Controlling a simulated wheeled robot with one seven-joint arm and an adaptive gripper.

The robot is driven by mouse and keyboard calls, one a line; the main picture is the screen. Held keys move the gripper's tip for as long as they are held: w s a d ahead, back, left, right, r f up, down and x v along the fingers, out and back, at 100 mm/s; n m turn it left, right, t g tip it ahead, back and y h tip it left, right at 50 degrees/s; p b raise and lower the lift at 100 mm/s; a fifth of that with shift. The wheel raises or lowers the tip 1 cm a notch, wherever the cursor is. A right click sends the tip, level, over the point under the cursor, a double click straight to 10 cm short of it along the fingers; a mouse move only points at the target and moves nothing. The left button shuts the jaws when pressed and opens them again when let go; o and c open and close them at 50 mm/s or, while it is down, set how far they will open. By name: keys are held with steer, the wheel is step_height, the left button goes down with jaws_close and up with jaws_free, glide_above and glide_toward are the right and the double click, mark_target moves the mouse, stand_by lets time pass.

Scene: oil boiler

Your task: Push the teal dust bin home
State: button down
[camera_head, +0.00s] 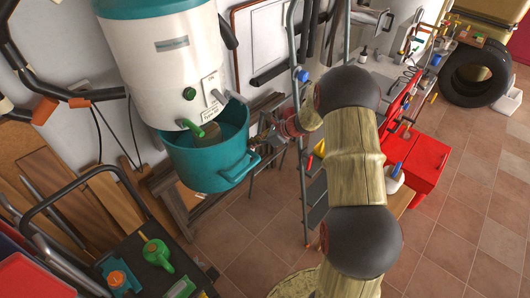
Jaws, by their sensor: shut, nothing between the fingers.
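The teal dust bin (203,169) is at the upper left, below the white vacuum body (168,68) with its teal top. Part of the bin's open top shows to the right of and below the white body, so the two look offset. A teal handle (240,169) sticks out on the bin's front right side. My gripper (259,141) is shut and empty, just right of the bin near its rim. It is small and partly lost against the clutter; I cannot tell whether it touches the bin.
A black cart (148,262) with green and orange tools stands at the lower left. Wooden boards (105,210) lean on the wall. A stepladder (313,185) stands behind my arm. A red box (428,165) and a tire (474,75) are at the right. Tiled floor is clear at the lower right.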

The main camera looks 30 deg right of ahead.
steer(key=shift+w+a, duration=0.3)
steer(key=shift+w, duration=0.5)
steer(key=shift+w+a, duration=0.25)
steer(key=shift+w, duration=0.5)
